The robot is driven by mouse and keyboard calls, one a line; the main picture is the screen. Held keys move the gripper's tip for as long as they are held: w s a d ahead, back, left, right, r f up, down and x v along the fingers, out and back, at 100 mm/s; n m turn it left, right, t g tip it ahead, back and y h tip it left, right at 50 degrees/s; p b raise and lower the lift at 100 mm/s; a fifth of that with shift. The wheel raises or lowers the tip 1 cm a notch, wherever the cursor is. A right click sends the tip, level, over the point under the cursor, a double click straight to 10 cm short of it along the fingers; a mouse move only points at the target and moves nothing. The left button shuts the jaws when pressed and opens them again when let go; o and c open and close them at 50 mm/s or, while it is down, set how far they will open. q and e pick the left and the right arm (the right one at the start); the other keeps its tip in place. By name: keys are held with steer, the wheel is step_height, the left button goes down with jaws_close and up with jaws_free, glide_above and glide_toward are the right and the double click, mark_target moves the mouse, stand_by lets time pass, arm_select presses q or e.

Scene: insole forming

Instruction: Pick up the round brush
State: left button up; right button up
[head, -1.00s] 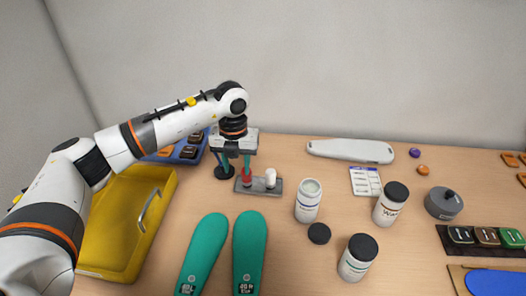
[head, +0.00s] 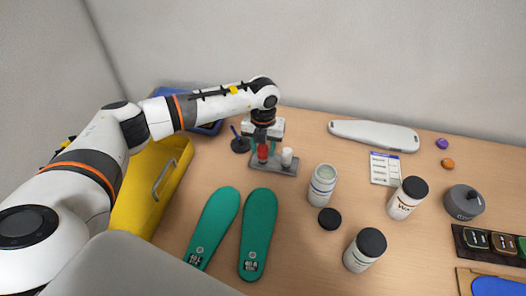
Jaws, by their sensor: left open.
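A small grey stand (head: 284,169) on the table holds an upright red piece (head: 263,153) and an upright white piece (head: 287,156). Both look like brush handles; I cannot tell for sure which is the round brush. My left gripper (head: 264,149) points down over the left part of the stand. Contact cannot be made out. The gripper body hides the top of the red piece. My right gripper is not in view.
A yellow bin (head: 183,172) and a blue tray (head: 210,128) lie left and behind. Two green insoles (head: 259,232) lie in front. A white open jar (head: 322,184), black lid (head: 330,219) and lidded jars (head: 365,250) stand right. A dark stand (head: 240,144) is close left of my gripper.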

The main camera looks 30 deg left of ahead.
mark_target(263, 153)
arm_select(q)
step_height(263, 153, down, 2)
steer(key=shift+a+f+p, duration=0.1)
steer(key=shift+f+p, duration=0.1)
steer(key=shift+p, duration=0.15)
steer(key=shift+w+f, duration=0.15)
steer(key=shift+f, duration=0.45)
steer(key=c, duration=0.7)
step_height(263, 153, up, 9)
steer(key=shift+f+b, duration=0.1)
steer(key=shift+b, duration=1.1)
steer(key=shift+c, duration=0.2)
steer(key=shift+r, duration=0.65)
